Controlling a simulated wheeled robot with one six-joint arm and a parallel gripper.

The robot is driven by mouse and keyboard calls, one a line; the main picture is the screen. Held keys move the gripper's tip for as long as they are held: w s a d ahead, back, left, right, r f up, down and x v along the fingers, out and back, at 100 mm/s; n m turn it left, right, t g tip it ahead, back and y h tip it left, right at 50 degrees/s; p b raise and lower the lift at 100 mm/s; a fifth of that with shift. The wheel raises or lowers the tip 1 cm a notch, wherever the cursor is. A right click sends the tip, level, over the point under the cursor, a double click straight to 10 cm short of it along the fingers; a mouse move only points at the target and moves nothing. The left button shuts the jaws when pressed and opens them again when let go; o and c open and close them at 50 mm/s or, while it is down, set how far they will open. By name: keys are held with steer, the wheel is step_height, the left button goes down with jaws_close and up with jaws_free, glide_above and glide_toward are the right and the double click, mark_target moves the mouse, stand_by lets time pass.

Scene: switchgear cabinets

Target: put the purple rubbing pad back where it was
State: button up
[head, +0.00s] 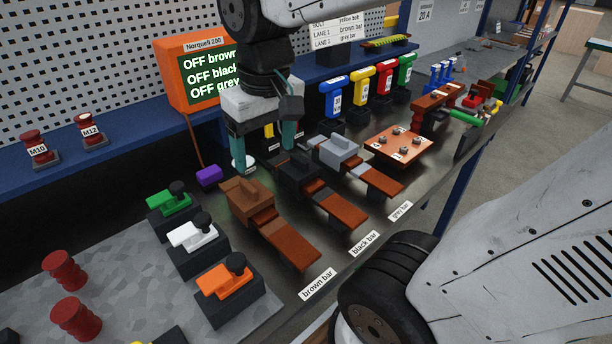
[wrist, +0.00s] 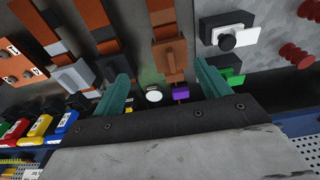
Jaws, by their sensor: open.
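The purple rubbing pad (head: 208,176) is a small purple block lying on the dark bench top, behind the brown bar's block and left of my gripper. In the wrist view the purple pad (wrist: 180,94) shows beyond the jaws, nearer the right finger. My gripper (head: 264,155) points down with its two teal fingers apart and nothing between them. The fingers also show in the wrist view (wrist: 161,72). A round white disc (head: 243,166) is close by the left fingertip in the head view; whether they touch is unclear.
The brown bar (head: 288,244), black bar (head: 341,208) and grey bar (head: 378,182) lie in front with their blocks. Green (head: 171,201), white (head: 192,235) and orange (head: 224,281) switches stand at left. An orange display (head: 205,75) stands behind.

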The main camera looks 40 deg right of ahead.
steer(key=s+f, duration=0.1)
steer(key=s, duration=0.8)
steer(key=shift+s+d+f, duration=0.25)
steer(key=shift+f, duration=0.05)
